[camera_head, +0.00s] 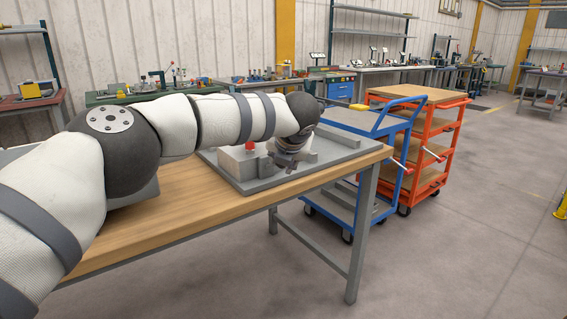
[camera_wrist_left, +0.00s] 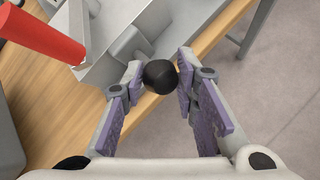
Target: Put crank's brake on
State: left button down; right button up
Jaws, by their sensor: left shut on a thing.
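A grey panel bender (camera_head: 228,165) stands on the wooden workbench (camera_head: 185,206). A short red part (camera_head: 250,146) sticks up from its near end; in the left wrist view a red handle (camera_wrist_left: 42,32) crosses the upper left. My left gripper (camera_head: 290,158) is at the bender's near end, just right of the red part, partly hidden by my wrist. In the left wrist view, my left gripper (camera_wrist_left: 161,73) is shut on a black ball knob (camera_wrist_left: 160,77) on a grey lever (camera_wrist_left: 128,43). I cannot tell whether this lever is the brake or the crank. My right gripper is out of view.
A blue cart (camera_head: 370,122) stands close beyond the bench's right end, with an orange cart (camera_head: 432,96) behind it. Other benches line the back wall. The floor at the front right is clear.

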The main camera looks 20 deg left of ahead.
pick_arm(q)
jog(key=shift+w+a+r, duration=0.1)
jog(key=shift+a+r, duration=0.2)
jog(key=shift+r, duration=0.2)
jog(key=c, duration=1.5)
grip_release()
jog(key=shift+o, duration=1.1)
jog(key=shift+f, duration=0.15)
jog(key=shift+d+f, duration=0.1)
jog(key=shift+s+d+r, duration=0.15)
jog(key=shift+s+r, duration=0.05)
jog(key=shift+r, duration=0.05)
jog(key=v, duration=1.1)
jog(key=shift+s, duration=0.2)
jog(key=shift+r, duration=0.1)
